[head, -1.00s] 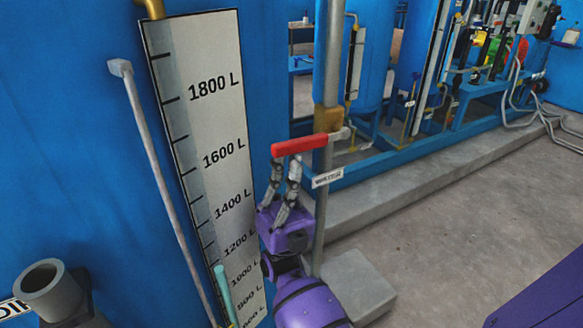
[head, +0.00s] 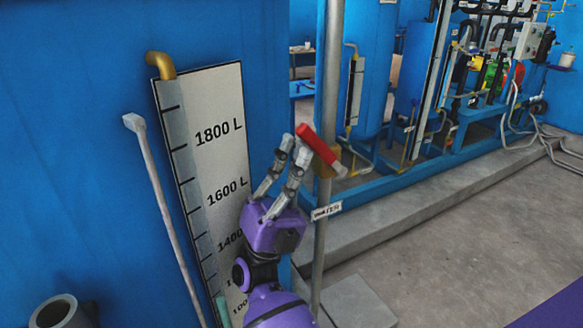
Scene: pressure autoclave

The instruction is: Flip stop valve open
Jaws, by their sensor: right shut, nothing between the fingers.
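The stop valve has a red lever handle (head: 318,149) on a brass body (head: 326,162), mounted on a vertical grey pipe (head: 331,90). The handle is tilted, its upper left end higher and its other end down to the right at the pipe. My right gripper (head: 294,146) is purple with grey fingers and reaches up from below. Its fingers are shut and empty, with the tips at or very near the handle's upper left end; I cannot tell whether they touch it. My left gripper is out of view.
A white level gauge (head: 226,105) with litre marks stands left of the pipe on a blue tank wall. A thin grey rod (head: 165,215) is further left. A label tag (head: 326,211) hangs on the pipe below the valve. Open concrete floor (head: 430,265) lies to the right.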

